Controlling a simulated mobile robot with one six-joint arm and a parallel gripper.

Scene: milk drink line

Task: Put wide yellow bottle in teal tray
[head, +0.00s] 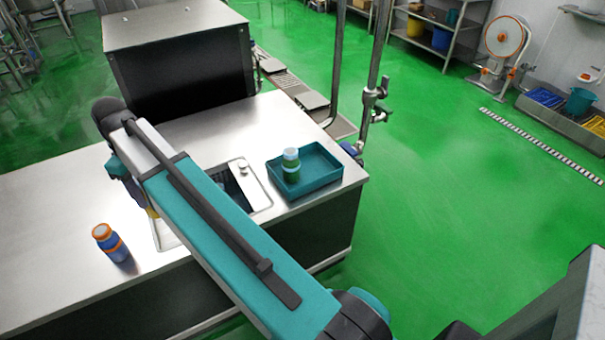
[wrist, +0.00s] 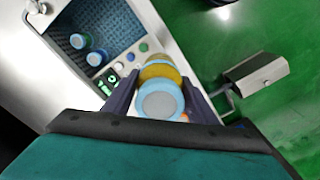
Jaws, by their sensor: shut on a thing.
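My gripper (wrist: 160,82) is shut on a yellow bottle (wrist: 162,73) with a light blue and white cap, seen from its cap end between the two dark fingers. In the head view my own arm hides most of the gripper and bottle; only a small yellow bit (head: 152,212) shows at the arm's left edge. The teal tray (head: 325,184) lies on the right end of the steel counter, to the right of my arm. A green bottle with a white cap (head: 291,166) stands upright inside it. I cannot pick out the tray for certain in the wrist view.
A sunken bin (head: 247,172) lies partly behind my arm. The wrist view shows a dark mesh bin (wrist: 117,27) with blue-capped bottles. A large steel box (head: 180,60) stands at the back.

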